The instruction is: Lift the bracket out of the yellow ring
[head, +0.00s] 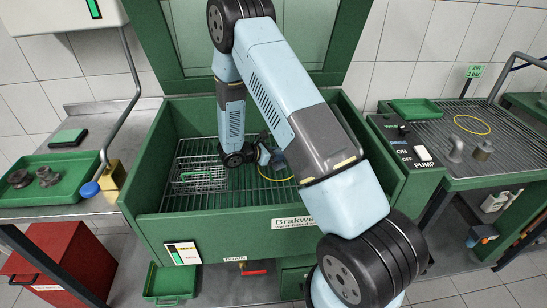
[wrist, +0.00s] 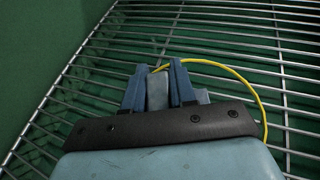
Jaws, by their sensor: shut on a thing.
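My gripper (wrist: 157,80) points down into the green wash basin and is shut on a grey piece (wrist: 157,92), which looks like the bracket. Only a small part of the bracket shows between the fingers. The thin yellow ring (wrist: 246,86) lies on the basin's wire rack, running from just beyond the fingertips around to the right. Its near side is hidden by my gripper's body. In the head view, my gripper (head: 268,158) is low in the basin beside the yellow ring (head: 278,180), partly behind my arm. I cannot tell whether the bracket touches the rack.
The basin's green walls (head: 150,168) surround the rack (wrist: 100,72). A wire basket (head: 200,176) stands at the rack's left. On the right-hand bench, another yellow ring (head: 472,125) lies near metal parts (head: 483,150). A green tray (head: 48,180) with dark parts sits at left.

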